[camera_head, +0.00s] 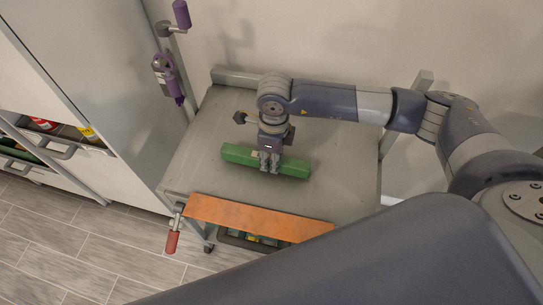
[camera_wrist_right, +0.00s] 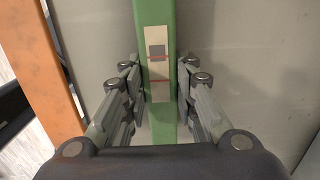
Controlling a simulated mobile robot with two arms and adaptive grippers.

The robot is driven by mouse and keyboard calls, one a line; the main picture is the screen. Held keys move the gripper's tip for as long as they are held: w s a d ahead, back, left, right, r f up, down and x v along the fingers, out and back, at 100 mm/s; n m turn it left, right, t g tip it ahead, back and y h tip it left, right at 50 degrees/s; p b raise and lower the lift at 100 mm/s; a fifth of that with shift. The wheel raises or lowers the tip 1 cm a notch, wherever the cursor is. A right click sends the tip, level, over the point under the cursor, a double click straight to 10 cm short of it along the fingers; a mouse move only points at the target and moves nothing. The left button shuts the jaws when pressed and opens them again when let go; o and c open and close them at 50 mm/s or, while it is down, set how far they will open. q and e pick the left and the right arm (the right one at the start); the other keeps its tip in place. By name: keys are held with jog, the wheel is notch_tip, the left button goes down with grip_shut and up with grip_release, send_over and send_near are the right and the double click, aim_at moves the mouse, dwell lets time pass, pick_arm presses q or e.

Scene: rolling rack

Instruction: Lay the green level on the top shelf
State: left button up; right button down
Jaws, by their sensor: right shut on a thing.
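The green level (camera_head: 295,168) is a long green bar over the grey top shelf (camera_head: 335,195) of the rack, lying crosswise in the head view. My right gripper (camera_head: 270,166) points down and is shut on the level near its middle. In the right wrist view the level (camera_wrist_right: 162,20) runs up the picture between the two fingers, with its pale vial window facing me. I cannot tell whether its underside touches the shelf. My left gripper is not in view.
An orange board (camera_head: 255,218) runs along the rack's front edge, with a lower bin of items partly hidden below. A red-handled tool (camera_head: 172,241) hangs at the front left corner. Purple-handled tools hang by the left wall. The shelf around the level is bare.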

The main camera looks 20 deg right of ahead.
jog(key=shift+f, duration=0.15)
jog(key=c, duration=1.2)
grip_release()
notch_tip(320, 180, up, 12)
jog(key=shift+d, duration=0.15)
jog(key=shift+s, duration=0.1)
